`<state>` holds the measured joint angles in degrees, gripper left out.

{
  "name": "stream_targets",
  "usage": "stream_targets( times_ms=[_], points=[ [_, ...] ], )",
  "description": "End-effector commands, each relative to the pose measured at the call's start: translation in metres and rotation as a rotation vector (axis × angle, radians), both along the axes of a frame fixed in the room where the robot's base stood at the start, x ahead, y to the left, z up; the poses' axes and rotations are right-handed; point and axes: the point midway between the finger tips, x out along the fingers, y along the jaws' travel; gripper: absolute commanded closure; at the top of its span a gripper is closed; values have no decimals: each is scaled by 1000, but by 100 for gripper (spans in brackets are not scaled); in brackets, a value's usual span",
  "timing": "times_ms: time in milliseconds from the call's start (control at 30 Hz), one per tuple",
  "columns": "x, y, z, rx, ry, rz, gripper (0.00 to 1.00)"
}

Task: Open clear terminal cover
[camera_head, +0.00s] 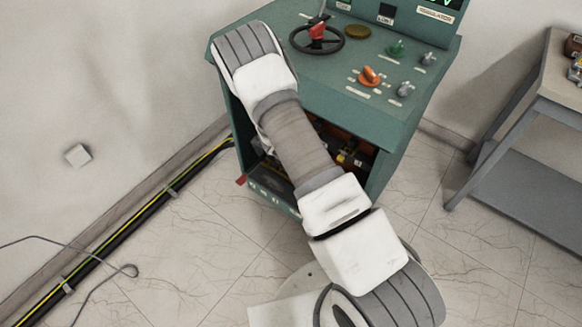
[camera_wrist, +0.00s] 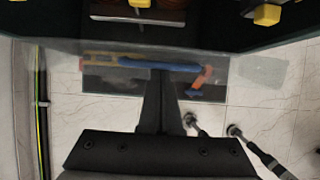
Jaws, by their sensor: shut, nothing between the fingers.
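The green cabinet (camera_head: 390,120) stands against the wall with its lower front open. My arm reaches across it and hides much of the opening. My gripper is hidden in the head view. In the wrist view my gripper (camera_wrist: 160,75) has its dark fingers together with nothing between them. A faint see-through pane (camera_wrist: 262,70), seemingly the clear terminal cover, spans the view by the fingertips. I cannot tell whether the fingers touch it. Yellow terminal parts (camera_wrist: 267,15) show at the top of the wrist view, and in the head view (camera_head: 346,157) inside the opening.
A handwheel (camera_head: 317,38) and an orange knob (camera_head: 370,76) sit on the cabinet top. A grey table (camera_head: 520,165) stands at right. Cables (camera_head: 130,225) run along the wall at left. A blue bar (camera_wrist: 158,66) with orange ends shows in the wrist view.

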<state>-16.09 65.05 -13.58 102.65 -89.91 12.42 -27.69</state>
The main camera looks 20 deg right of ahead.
Motion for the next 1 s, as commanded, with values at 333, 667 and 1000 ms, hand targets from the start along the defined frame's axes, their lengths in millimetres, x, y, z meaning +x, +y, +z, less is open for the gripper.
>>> stream_targets(
  times_ms=[333, 667, 1000],
  points=[
    [14, -18, 10, 0, 0, -1, 100],
    [16, -21, 10, -1, 1, 0, 100],
    [16, -19, 10, -1, 1, 0, 100]
  ],
)
